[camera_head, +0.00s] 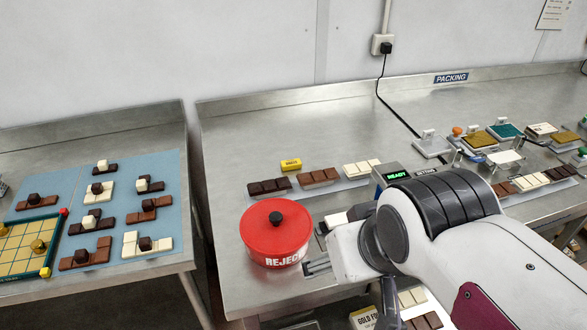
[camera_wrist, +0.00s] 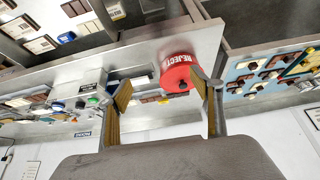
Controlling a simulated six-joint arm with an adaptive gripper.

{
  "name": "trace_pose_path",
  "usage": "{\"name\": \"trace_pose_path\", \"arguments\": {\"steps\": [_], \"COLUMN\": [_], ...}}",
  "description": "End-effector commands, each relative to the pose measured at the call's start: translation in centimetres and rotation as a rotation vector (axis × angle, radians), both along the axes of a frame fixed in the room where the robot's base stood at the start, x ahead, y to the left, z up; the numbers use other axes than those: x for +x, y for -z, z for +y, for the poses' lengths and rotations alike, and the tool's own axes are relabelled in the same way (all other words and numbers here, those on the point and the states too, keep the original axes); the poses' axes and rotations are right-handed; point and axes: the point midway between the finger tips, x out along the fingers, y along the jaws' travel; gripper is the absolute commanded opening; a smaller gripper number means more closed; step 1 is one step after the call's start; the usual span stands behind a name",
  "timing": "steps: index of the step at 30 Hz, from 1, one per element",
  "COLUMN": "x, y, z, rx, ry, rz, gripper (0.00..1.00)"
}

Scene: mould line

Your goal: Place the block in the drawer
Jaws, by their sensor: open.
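My gripper (camera_wrist: 162,84) is open in the wrist view, its two yellow-padded fingers apart with nothing held between them. The red REJECT pot (camera_wrist: 177,72) shows between and beyond the fingers. In the head view the pot (camera_head: 275,232) stands on the steel bench, left of my arm's end. A small yellow block (camera_head: 291,164) with dark lettering lies on the bench behind the pot. Several brown and white blocks lie around, and I cannot tell which is the task's block. Dark open spaces (camera_wrist: 262,22) show below the bench in the wrist view; I cannot tell whether one is a drawer.
A left table (camera_head: 150,112) holds blue mats with stacked brown and white pieces and a yellow game board (camera_head: 27,246). Chocolate bars (camera_head: 318,177), a READY display (camera_head: 394,174) and small coloured-top stands (camera_head: 480,139) line the bench. Its back left is clear.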

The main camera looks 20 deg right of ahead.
Motion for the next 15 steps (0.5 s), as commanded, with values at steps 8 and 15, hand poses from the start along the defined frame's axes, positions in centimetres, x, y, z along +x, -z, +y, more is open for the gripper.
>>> {"name": "trace_pose_path", "arguments": {"steps": [8,15], "x": [5.3,10.2], "y": [-1.4,-2.1], "z": [-0.6,-1.1], "rx": [-0.006,-0.008], "ry": [0.029,0.053], "rz": [-0.003,-0.011], "gripper": [0.65,0.65]}}
